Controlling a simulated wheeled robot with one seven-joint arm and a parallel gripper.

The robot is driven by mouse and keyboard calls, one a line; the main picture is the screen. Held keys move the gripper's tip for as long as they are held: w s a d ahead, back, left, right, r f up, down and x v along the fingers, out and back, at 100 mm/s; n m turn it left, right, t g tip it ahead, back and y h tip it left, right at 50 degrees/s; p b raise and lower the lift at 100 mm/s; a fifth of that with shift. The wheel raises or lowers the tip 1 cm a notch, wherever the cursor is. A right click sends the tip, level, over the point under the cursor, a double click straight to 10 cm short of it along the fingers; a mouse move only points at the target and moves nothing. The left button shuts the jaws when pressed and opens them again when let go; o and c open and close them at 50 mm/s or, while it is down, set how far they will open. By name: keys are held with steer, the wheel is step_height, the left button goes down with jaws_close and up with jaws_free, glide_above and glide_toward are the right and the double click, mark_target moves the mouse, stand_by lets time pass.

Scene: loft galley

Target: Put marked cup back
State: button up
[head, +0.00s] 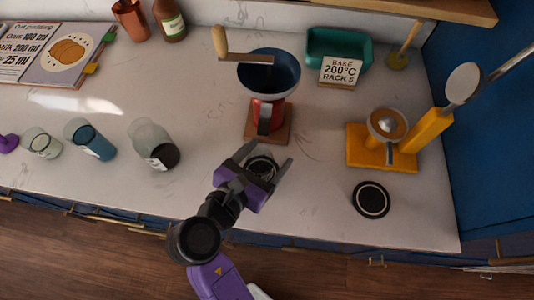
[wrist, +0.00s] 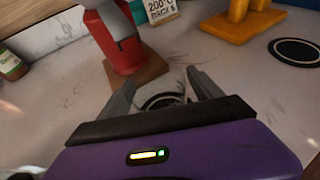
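My gripper (head: 268,155) reaches over the counter with its two fingers spread around a small round cup (head: 262,167), clear with a dark inside. The cup stands low between the fingers and also shows in the wrist view (wrist: 163,98); whether a finger touches it I cannot tell, and its side is mostly hidden. Three other cups stand at the left: a pale clear one (head: 42,143), a blue one (head: 88,139) with a white label, and a grey-clear one (head: 151,143) with dark contents and a pale label. I cannot tell which cup is the marked one.
A red grinder (head: 266,112) on a wooden base stands just behind the gripper. A black round pad (head: 371,199) with a white ring lies empty at the right. A yellow stand (head: 381,150) is behind it. The counter's front edge is close.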

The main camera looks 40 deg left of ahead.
steer(key=v, duration=1.2)
stand_by(0.6)
